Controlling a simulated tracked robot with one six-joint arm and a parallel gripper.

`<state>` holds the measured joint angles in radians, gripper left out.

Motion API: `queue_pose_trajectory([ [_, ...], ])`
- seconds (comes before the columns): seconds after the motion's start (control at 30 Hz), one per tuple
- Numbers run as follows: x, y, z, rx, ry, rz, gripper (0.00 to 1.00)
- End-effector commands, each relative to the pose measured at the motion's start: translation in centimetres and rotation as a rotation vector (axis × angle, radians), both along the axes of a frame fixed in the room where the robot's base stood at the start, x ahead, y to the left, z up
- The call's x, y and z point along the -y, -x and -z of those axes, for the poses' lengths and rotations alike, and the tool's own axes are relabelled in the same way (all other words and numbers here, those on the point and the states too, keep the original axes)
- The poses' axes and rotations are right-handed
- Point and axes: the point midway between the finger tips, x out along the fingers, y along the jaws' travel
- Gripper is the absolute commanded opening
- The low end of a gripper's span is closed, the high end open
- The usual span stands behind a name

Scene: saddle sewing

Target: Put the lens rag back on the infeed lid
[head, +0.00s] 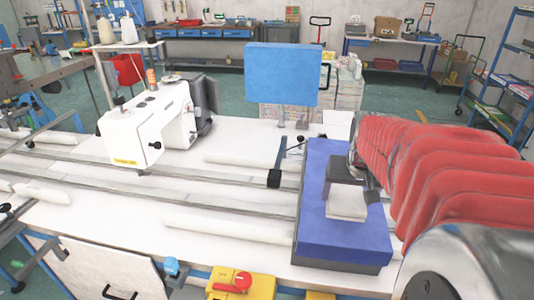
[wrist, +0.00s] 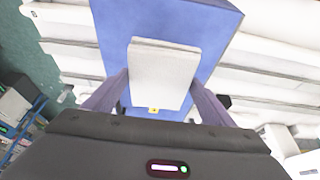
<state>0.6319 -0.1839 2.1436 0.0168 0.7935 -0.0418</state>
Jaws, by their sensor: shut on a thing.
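The lens rag appears as a pale, folded rectangular pad (head: 346,203), over the near-middle part of the blue infeed lid (head: 335,246). My gripper (head: 347,188) is above the lid and shut on the rag. In the wrist view the rag (wrist: 161,72) lies between the two dark fingers of my gripper (wrist: 160,96), one finger at each side. The lid (wrist: 112,30) fills the background behind it. I cannot tell whether the rag's underside touches the lid. The gripper hides part of the rag's far end in the head view.
A white sewing machine (head: 165,122) stands left on the white table (head: 120,230). A blue panel (head: 281,75) rises behind the lid. A dark clamp block (head: 274,179) is just left of the lid. A yellow switch box (head: 228,287) is at the table's front edge.

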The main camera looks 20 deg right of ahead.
Motion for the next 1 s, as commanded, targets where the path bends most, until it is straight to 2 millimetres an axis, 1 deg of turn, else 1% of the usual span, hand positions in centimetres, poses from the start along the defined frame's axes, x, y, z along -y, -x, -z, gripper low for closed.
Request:
queue_pose_trajectory([
  [0.17,0.0,0.0,0.3,-0.001,-0.001,0.000,0.60],
  [0.4,0.0,0.0,3.2,-0.002,-0.001,0.000,0.60],
  [0.47,0.0,0.0,3.6,-0.002,-0.001,0.000,0.60],
  [0.77,0.0,0.0,3.7,0.000,0.000,0.000,0.60],
  [1.0,0.0,0.0,4.2,0.000,0.000,0.000,0.60],
])
